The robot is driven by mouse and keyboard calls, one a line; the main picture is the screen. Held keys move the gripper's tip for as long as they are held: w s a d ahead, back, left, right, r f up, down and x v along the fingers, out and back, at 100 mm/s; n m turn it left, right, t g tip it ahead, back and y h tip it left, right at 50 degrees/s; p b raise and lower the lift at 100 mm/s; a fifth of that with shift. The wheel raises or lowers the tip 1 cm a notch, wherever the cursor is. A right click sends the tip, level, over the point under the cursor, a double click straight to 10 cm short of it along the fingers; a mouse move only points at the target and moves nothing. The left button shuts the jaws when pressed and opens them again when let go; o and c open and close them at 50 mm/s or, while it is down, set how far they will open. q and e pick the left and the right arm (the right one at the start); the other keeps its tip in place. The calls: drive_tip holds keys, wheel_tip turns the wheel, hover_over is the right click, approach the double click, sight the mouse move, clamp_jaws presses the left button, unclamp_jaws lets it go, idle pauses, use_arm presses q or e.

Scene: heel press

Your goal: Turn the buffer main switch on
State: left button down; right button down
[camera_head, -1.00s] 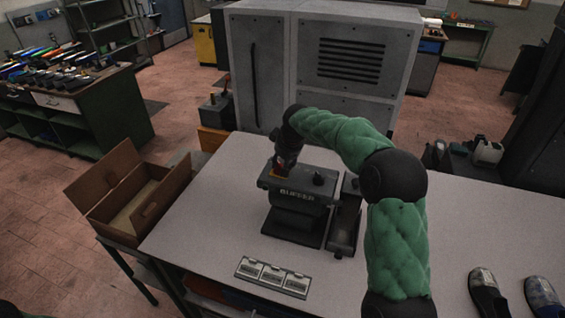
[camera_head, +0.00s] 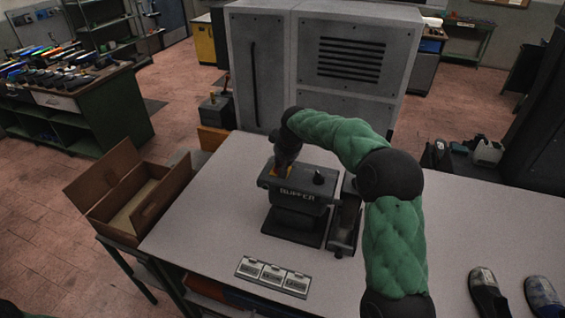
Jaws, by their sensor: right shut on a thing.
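The buffer (camera_head: 297,197) is a dark box-shaped machine with its name on the front, standing on the grey table. My right gripper (camera_head: 283,170) is at the left part of its top, over a small orange-yellow patch (camera_head: 272,170) there. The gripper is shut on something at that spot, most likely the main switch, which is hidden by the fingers. A dark knob (camera_head: 318,178) stands on the right part of the buffer's top, apart from the gripper. My left gripper is out of view.
A row of labelled plates (camera_head: 272,276) lies at the table's (camera_head: 210,225) front. Dark shoes (camera_head: 488,292) are at the right. A large grey cabinet (camera_head: 318,65) stands behind. The table's left part is clear.

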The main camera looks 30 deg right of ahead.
drive_tip(key=m+h+b, duration=0.1)
drive_tip(key=m, duration=0.1)
drive_tip(key=m+b, duration=0.2)
drive_tip(key=shift+a+f+m+h, duration=0.15)
drive_tip(key=shift+a+m+h, duration=0.05)
drive_tip(key=shift+m+h, duration=0.2)
drive_tip(key=shift+m+g+h+b, duration=0.6)
drive_tip(key=shift+m+g+b, duration=0.1)
drive_tip(key=shift+m, duration=1.1)
drive_tip(key=c, duration=1.1)
unclamp_jaws()
drive_tip(key=shift+r, duration=0.25)
drive_tip(key=v, duration=1.1)
drive_tip(key=shift+s+a+r, duration=0.1)
drive_tip(key=shift+a+r, duration=0.1)
drive_tip(key=shift+r, duration=0.1)
